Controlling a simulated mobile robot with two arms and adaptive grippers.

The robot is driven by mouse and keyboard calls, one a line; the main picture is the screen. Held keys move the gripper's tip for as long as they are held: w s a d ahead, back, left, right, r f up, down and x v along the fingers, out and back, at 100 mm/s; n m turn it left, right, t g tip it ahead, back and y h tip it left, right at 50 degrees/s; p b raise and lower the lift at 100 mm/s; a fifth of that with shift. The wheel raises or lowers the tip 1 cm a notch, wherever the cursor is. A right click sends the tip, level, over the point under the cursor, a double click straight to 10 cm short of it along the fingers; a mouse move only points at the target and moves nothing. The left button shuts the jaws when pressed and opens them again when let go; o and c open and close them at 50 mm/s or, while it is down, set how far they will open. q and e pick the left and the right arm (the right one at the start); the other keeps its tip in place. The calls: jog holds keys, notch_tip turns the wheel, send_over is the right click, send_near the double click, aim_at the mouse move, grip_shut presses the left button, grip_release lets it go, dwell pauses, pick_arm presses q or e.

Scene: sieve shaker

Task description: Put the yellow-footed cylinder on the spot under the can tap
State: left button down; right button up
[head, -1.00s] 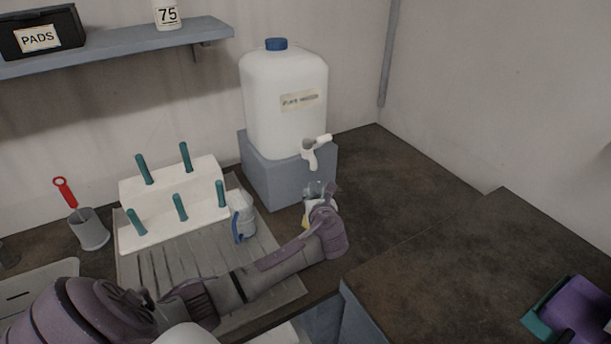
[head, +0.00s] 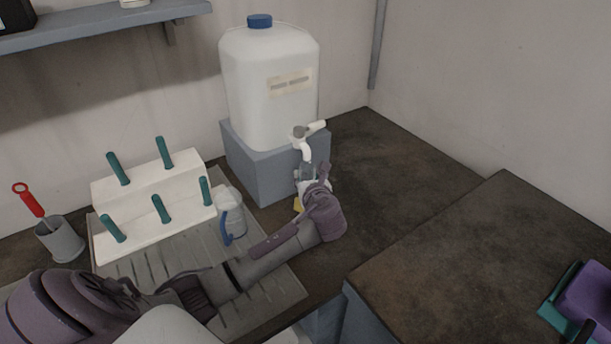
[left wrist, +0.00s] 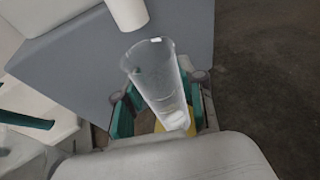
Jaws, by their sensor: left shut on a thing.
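The clear cylinder with a yellow foot (left wrist: 158,80) stands roughly upright between the fingers of my left gripper (left wrist: 165,108), which is shut on it. The white can (head: 268,85) sits on a grey block (head: 262,165). Its white tap (head: 305,143) points down just above the cylinder; the spout end (left wrist: 127,12) also shows in the left wrist view, close to the cylinder's rim. The spot under the tap is hidden. My right gripper is not in view.
A white peg rack (head: 150,205) and a blue-handled jug (head: 231,215) stand on the grooved drainer (head: 265,295) at left. A grey cup (head: 60,240) holds a red-handled tool. The dark counter right of the block is clear. A purple-and-teal object (head: 585,300) lies at far right.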

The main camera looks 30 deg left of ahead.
pick_arm(q)
jog(key=c, duration=0.9)
grip_release()
jog(key=shift+w+a+f, duration=0.1)
jog(key=shift+w+f, duration=0.1)
jog(key=shift+f, duration=0.1)
jog(key=shift+o, duration=1)
jog(key=shift+a, duration=0.1)
jog(key=shift+r, duration=0.25)
jog(key=shift+s+d, duration=0.25)
jog(key=shift+d, duration=0.05)
jog(key=v, duration=1.1)
jog(key=shift+s+r, duration=0.15)
jog(key=shift+r, duration=0.1)
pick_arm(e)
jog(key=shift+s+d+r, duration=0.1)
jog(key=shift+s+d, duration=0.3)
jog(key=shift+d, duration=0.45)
pick_arm(q)
jog(key=shift+d+f, duration=0.1)
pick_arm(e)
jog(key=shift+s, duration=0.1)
